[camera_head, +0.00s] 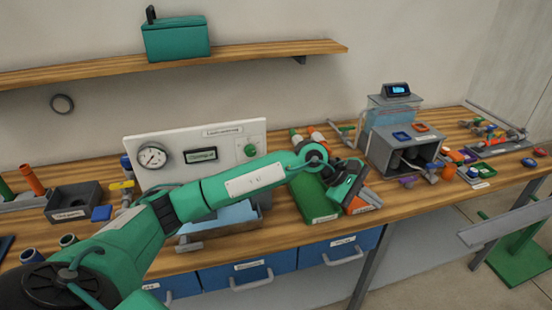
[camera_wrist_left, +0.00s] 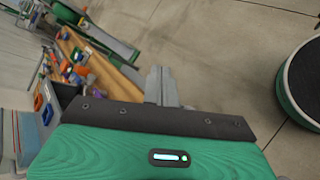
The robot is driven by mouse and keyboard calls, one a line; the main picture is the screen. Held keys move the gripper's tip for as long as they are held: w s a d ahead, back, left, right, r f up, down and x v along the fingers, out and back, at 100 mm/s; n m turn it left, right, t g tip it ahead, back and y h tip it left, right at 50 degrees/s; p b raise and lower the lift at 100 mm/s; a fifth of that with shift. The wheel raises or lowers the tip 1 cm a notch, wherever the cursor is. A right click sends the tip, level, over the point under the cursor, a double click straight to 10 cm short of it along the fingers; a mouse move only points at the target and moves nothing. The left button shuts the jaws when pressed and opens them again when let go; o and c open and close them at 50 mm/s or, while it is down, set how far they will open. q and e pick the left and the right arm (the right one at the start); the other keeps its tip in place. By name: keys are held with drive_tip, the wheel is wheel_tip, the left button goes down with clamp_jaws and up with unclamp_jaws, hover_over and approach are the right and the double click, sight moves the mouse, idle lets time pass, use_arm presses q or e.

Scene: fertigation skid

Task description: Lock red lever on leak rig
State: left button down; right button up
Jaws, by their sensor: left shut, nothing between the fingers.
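A white panel (camera_head: 215,142) with a round gauge (camera_head: 152,156), a dark display (camera_head: 201,155) and a green knob (camera_head: 250,150) stands on the bench; it may be the leak rig, but its label is too small to read surely. I cannot make out a red lever on it; my left arm covers its lower part. A yellow handle (camera_head: 122,185) shows at its left edge. My left gripper (camera_head: 345,186) is right of the panel, above the green and orange bins, apart from the panel. In the left wrist view its fingers (camera_wrist_left: 161,86) are shut and empty.
Blue drawers (camera_head: 235,274) hang below the bench. A green stand (camera_head: 516,262) is on the floor.

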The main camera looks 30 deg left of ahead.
use_arm(q)
drive_tip(key=w+a+r+m+y, duration=0.1)
drive_tip(key=a+y, duration=0.6)
drive_tip(key=a, duration=0.8)
drive_tip(key=w+a+r+m+g+y, duration=0.1)
drive_tip(key=w+a+r+y, duration=0.2)
drive_tip(key=a, duration=1.3)
wheel_tip(320, 180, up, 3)
drive_tip(key=y, duration=0.3)
drive_tip(key=shift+w+a+m+y, duration=0.25)
drive_tip(key=shift+w+m+y, duration=0.05)
drive_tip(key=shift+w+y, duration=0.1)
drive_tip(key=shift+f, duration=0.2)
wheel_tip(320, 180, down, 9)
drive_tip(key=p, duration=0.4)
drive_tip(key=shift+s+d+f+p, duration=0.15)
drive_tip(key=shift+s+d+p, duration=0.15)
drive_tip(key=shift+p, duration=0.05)
